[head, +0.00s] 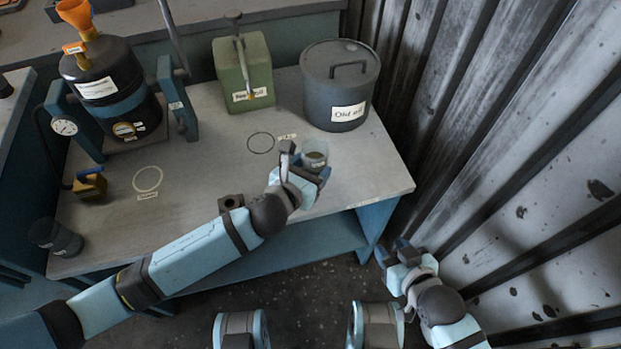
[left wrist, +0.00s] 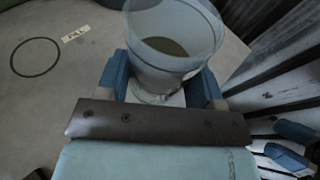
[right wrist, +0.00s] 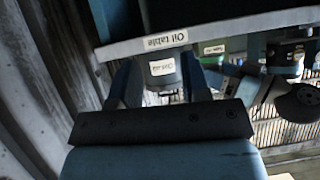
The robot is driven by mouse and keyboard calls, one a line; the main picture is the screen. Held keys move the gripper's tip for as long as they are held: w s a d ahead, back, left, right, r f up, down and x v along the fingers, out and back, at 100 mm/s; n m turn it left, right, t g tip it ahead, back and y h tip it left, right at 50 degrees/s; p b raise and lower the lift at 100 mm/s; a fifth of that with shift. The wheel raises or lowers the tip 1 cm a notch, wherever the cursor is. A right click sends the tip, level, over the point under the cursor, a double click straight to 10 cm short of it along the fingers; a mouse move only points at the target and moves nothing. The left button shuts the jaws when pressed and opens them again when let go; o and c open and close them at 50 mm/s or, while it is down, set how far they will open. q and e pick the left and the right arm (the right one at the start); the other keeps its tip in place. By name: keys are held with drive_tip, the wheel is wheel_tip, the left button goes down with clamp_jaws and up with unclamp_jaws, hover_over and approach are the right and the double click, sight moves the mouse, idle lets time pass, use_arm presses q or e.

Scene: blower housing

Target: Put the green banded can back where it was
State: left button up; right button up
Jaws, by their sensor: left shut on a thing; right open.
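My left gripper (head: 304,165) is shut on a clear cup (head: 315,152) and holds it over the right part of the table, right of a dark ring mark. In the left wrist view the cup (left wrist: 172,45) sits between the fingers with a dark, brownish content inside. My right gripper (head: 396,252) is open and empty, off the table's right front corner.
The table (head: 200,200) bears a dark ring mark (head: 260,142) and a pale ring mark (head: 147,179), both empty. A green box (head: 243,80) and a lidded Old oil pot (head: 340,85) stand behind. A black tank (head: 105,80) stands left. A corrugated wall (head: 500,120) bounds the right.

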use_arm(q)
wheel_tip(320, 180, down, 3)
drive_tip(key=shift+b, duration=0.5)
drive_tip(key=shift+f, duration=0.3)
use_arm(e)
drive_tip(key=shift+a, duration=0.1)
use_arm(q)
drive_tip(key=shift+f, duration=0.15)
drive_tip(key=o, duration=1)
drive_tip(key=p+v, duration=0.2)
drive_tip(key=v, duration=1)
